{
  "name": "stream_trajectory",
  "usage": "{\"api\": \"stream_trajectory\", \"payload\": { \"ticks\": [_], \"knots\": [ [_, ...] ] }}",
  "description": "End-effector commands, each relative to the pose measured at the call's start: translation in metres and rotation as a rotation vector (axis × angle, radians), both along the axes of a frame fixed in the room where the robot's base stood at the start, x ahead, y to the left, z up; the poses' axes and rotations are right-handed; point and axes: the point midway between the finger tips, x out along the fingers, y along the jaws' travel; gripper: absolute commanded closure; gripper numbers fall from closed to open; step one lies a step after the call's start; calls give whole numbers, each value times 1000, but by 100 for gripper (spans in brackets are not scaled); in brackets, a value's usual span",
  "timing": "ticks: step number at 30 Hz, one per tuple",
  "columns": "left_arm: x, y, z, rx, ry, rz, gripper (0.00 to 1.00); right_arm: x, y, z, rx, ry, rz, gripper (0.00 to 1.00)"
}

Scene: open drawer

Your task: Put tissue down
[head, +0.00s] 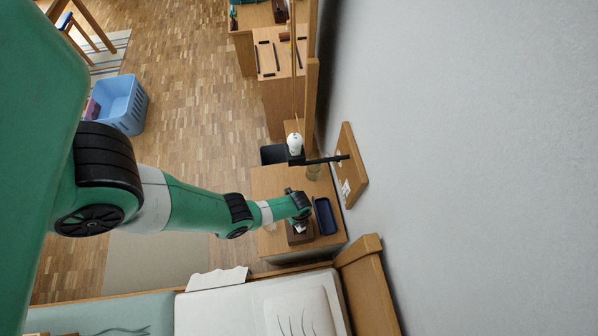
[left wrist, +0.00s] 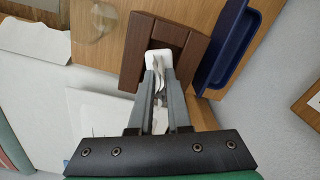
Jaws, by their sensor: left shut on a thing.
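My left gripper (head: 299,223) reaches down over the small wooden bedside cabinet (head: 265,183). In the left wrist view the gripper (left wrist: 159,72) has its two grey fingers close together on a white tissue (left wrist: 157,57). The tissue is at the dark brown wooden box (left wrist: 134,45), between its side walls. Whether the tissue touches the box is hidden by the fingers. In the head view the box (head: 299,238) shows partly below the gripper. My right gripper is not in view.
A dark blue tray (head: 325,217) lies close to the right of the box. A white and black lamp (head: 295,143) is beyond the cabinet. The bed (head: 230,305) is in front, the grey wall (head: 480,150) to the right.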

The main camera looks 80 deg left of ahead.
Motion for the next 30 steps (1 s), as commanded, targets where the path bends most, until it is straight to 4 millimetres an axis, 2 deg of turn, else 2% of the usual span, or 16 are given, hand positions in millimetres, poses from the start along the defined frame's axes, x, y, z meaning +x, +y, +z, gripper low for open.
{"api": "stream_trajectory", "payload": {
  "ticks": [2,3,7,16,20,26,30],
  "knots": [
    [0,0,-5,0,0,0,100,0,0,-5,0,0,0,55],
    [0,0,-3,0,0,0,79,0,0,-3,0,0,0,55],
    [0,0,-3,0,0,0,55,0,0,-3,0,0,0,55],
    [0,0,-2,0,0,0,54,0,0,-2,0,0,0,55],
    [0,0,7,0,0,0,54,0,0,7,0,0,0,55],
    [0,0,41,0,0,0,54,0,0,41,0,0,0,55],
    [0,0,74,0,0,0,54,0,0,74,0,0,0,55]
  ]
}}
